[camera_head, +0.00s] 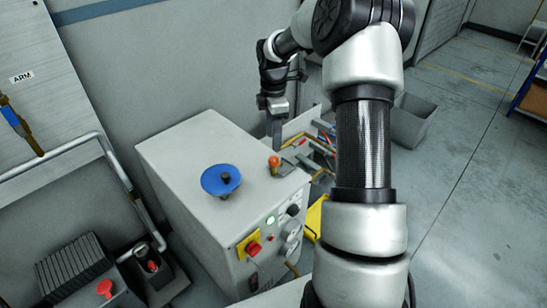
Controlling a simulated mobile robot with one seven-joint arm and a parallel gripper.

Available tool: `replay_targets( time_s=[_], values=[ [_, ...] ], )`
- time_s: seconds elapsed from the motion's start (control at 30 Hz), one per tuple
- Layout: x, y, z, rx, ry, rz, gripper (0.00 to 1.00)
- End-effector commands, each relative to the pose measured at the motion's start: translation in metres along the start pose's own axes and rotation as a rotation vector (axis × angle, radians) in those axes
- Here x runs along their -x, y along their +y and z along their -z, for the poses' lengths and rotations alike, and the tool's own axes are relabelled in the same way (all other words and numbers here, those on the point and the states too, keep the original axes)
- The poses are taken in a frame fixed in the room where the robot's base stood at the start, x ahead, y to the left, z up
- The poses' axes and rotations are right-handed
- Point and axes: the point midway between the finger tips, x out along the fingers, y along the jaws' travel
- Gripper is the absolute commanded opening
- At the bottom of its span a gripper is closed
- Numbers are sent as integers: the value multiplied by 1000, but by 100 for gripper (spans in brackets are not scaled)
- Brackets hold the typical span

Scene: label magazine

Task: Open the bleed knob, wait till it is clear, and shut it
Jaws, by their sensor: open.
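A grey-white cabinet (185,205) stands in the middle of the view. Its front panel carries a black knob (293,210), a lit green lamp (270,219), round grey dials (291,232) and a red knob on a yellow plate (253,247). I cannot tell which of these is the bleed knob, or whether it is open or shut. My gripper (276,137) points down above the back right of the cabinet, clear of the front panel. It is open, and I see nothing held in it.
An orange lamp (274,162) stands on the cabinet's right top edge. A tray of coloured tools (318,148) is behind my arm. A grey bin (410,120) stands at right. A black ribbed rack (75,268) and a red-topped item (104,289) are at lower left.

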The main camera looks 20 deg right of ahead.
Motion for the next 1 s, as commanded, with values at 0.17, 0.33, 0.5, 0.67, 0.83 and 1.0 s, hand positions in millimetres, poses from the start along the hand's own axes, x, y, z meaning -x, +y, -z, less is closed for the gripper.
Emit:
replay_targets(
  time_s=[0.17,0.33,0.5,0.67,0.83,1.0],
  values=[
    [-42,-1,0,0,1,4,45],
    [-68,0,0,0,0,2,45],
    [-81,0,0,0,0,1,45],
    [-84,0,0,0,0,0,45],
    [-84,0,0,-1,0,0,45],
    [-83,0,0,-1,0,0,16]
  ],
)
